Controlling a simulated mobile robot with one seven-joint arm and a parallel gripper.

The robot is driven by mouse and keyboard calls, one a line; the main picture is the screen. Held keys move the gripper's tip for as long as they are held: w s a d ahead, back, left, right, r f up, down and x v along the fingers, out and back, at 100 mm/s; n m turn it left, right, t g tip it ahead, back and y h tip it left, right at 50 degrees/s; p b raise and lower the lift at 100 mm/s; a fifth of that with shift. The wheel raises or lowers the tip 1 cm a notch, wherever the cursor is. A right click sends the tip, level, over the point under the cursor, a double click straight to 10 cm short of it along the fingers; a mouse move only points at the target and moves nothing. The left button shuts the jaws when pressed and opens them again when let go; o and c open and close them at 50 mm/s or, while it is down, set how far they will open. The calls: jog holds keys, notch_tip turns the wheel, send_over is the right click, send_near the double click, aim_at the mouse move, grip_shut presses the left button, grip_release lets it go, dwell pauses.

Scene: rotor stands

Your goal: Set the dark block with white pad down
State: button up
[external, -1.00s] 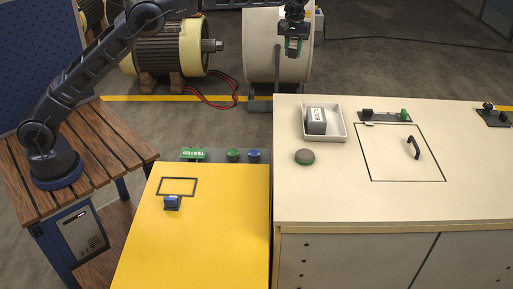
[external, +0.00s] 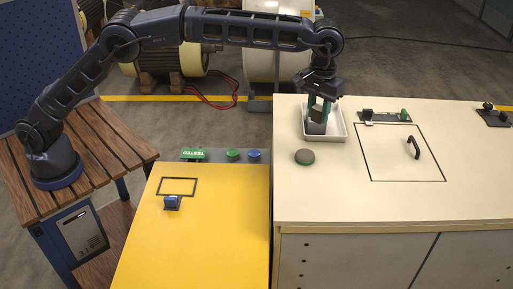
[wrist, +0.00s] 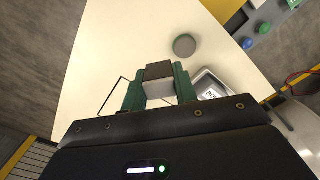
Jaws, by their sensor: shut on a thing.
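My gripper (external: 319,108) points down and appears in front of or above the white tray in the external view. Its green fingers (wrist: 158,90) are shut on the dark block with white pad. In the wrist view the block (wrist: 158,72) shows a dark brown face and a pale grey-white face between the fingertips. In the external view a brownish side of it (external: 317,114) shows between the fingers. It appears held above the cream bench top. The fingers hide part of the block.
The white tray (external: 342,134) stands on the cream bench (external: 350,200) and holds a grey labelled box (wrist: 211,96). The yellow table (external: 215,240) has a small blue object (external: 171,203).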

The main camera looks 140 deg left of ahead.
jog(key=m, duration=0.1)
send_over(308, 195)
notch_tip(308, 195, down, 20)
jog(key=shift+r, duration=0.1)
dwell(0.5)
jog(key=shift+f, duration=0.2)
jog(key=o, duration=1)
jog(key=shift+c, duration=0.2)
notch_tip(308, 195, up, 12)
jog(key=shift+r, duration=0.2)
